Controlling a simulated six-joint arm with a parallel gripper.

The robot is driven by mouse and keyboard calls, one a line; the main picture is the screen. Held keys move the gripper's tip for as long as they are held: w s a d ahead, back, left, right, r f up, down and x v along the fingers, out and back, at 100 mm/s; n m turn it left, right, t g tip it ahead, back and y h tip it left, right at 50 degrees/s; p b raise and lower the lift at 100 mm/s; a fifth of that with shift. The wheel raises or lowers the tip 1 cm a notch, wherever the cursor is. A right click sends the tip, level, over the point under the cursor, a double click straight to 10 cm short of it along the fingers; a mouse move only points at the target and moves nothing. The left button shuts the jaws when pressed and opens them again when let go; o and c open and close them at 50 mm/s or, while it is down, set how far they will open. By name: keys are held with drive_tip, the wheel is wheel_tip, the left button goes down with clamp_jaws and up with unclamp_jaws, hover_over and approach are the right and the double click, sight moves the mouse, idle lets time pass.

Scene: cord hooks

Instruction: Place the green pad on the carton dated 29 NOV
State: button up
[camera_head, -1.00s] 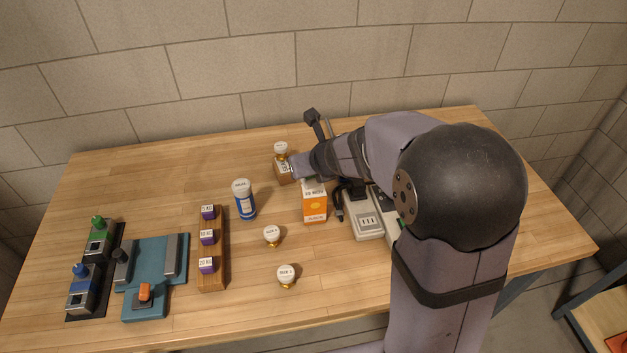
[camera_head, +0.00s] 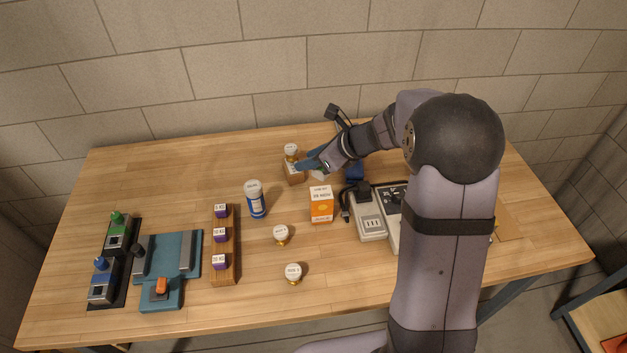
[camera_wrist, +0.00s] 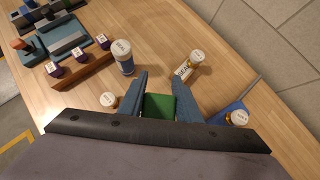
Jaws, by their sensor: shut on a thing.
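The green pad (camera_wrist: 159,105) is between the two blue-grey fingers of my gripper (camera_wrist: 157,90) in the wrist view, and the fingers are shut on it. In the head view my gripper (camera_head: 312,164) is at the back middle of the table, beside a wooden block with a white-capped vial; the pad is hard to make out there. An orange and white carton (camera_head: 321,206) stands upright nearer the front, just below my gripper in the picture. Its label seems to show a NOV date, but the number is too small to be sure. I cannot make out the carton in the wrist view.
A blue and white bottle (camera_head: 256,199) stands left of the carton. White-capped vials (camera_head: 281,234) stand in front. A grey device (camera_head: 369,222) stands right of the carton.

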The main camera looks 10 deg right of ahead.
drive_tip(key=shift+f, duration=3.5)
drive_tip(key=shift+f, duration=0.2)
drive_tip(key=o, duration=1)
drive_tip(key=shift+r, duration=0.2)
